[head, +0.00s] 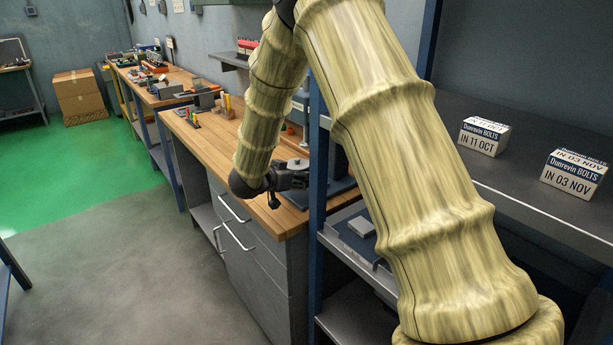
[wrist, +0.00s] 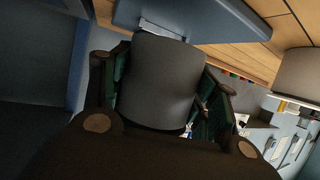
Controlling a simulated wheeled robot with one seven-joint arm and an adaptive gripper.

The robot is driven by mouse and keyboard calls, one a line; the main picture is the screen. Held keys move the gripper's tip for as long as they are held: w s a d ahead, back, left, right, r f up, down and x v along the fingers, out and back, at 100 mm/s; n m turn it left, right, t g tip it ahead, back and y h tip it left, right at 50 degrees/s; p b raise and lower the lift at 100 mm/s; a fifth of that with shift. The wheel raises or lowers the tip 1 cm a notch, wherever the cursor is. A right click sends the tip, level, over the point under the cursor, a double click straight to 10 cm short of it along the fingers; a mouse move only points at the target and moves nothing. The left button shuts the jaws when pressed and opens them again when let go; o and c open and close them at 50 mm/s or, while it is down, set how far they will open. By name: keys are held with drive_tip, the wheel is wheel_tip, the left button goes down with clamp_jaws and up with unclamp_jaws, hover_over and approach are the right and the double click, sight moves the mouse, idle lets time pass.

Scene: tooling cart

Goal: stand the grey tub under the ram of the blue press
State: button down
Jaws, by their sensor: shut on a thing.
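The grey tub (wrist: 162,82) fills the space between the fingers of my gripper (wrist: 160,70) in the wrist view, with a finger against each side. In the head view my gripper (head: 291,178) is over the near wooden bench, low beside the blue press (head: 318,125). A small grey part of the tub (head: 297,163) shows at the fingers. The press's blue base (head: 343,187) lies just beyond the gripper; it also appears at the top of the wrist view (wrist: 190,15).
The wooden bench top (head: 205,130) holds several small coloured items (head: 228,103) farther back. A blue-framed rack (head: 318,240) stands close on the right, with a grey box (head: 361,226) on its shelf. Two bolt cartons (head: 484,136) sit on the upper shelf.

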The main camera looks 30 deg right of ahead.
drive_tip(key=w+d, duration=0.1)
drive_tip(key=d, duration=0.1)
drive_tip(key=w+d, duration=0.1)
drive_tip(key=d, duration=0.1)
drive_tip(key=w+d+p, duration=0.1)
drive_tip(key=d, duration=0.1)
drive_tip(key=shift+w+f, duration=0.25)
drive_tip(key=shift+w, duration=0.1)
drive_tip(key=shift+f+p, duration=0.45)
drive_tip(key=shift+f, duration=1.35)
drive_tip(key=shift+a+f, duration=0.1)
drive_tip(key=shift+f, duration=0.05)
drive_tip(key=shift+c, duration=2.1)
unclamp_jaws()
drive_tip(key=b+v, duration=0.1)
drive_tip(key=v, duration=1.1)
drive_tip(key=shift+b, duration=0.4)
